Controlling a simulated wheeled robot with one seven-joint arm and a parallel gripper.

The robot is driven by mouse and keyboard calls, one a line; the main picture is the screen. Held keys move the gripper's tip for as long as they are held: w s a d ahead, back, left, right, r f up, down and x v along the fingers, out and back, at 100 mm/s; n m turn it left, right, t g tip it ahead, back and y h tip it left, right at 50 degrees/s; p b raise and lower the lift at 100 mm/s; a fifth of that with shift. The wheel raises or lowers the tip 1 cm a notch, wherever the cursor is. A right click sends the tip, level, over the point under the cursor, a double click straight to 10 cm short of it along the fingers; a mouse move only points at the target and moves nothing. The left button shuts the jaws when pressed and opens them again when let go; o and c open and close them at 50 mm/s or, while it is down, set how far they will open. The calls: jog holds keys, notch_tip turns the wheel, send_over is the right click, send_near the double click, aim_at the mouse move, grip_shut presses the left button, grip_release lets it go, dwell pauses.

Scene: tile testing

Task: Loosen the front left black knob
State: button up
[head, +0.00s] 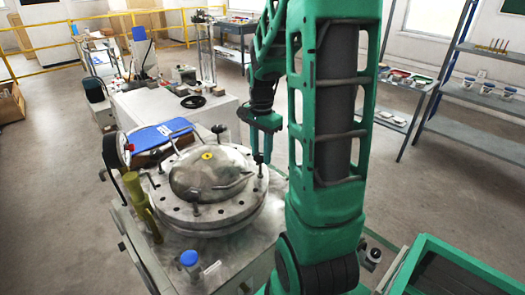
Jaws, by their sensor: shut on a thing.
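A round metal vessel (212,213) with a domed lid (209,168) stands on the bench. My gripper (261,160) points down at the right side of the rim, apart from the front left knob. Its fingers are shut on a knob there, which they mostly hide.
A yellow-green handle (137,190), a pressure gauge (124,146) and a blue board (159,134) are left of and behind the vessel. A blue-capped bottle (190,261) stands in front. Shelves (478,90) stand at right.

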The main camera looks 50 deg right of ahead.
jog(key=shift+w+a+n, duration=0.1)
jog(key=shift+a+n, duration=0.15)
jog(key=shift+n, duration=0.15)
jog(key=n, duration=0.7)
jog(key=shift+f+n, duration=0.1)
jog(key=shift+n, duration=0.2)
jog(key=n, duration=0.4)
jog(key=shift+n, duration=0.3)
jog(key=n, duration=0.4)
jog(key=shift+s+d, duration=0.1)
jog(key=shift+s, duration=0.1)
jog(key=shift+n, duration=0.3)
jog(key=o, duration=1.1)
jog(key=shift+c, duration=0.2)
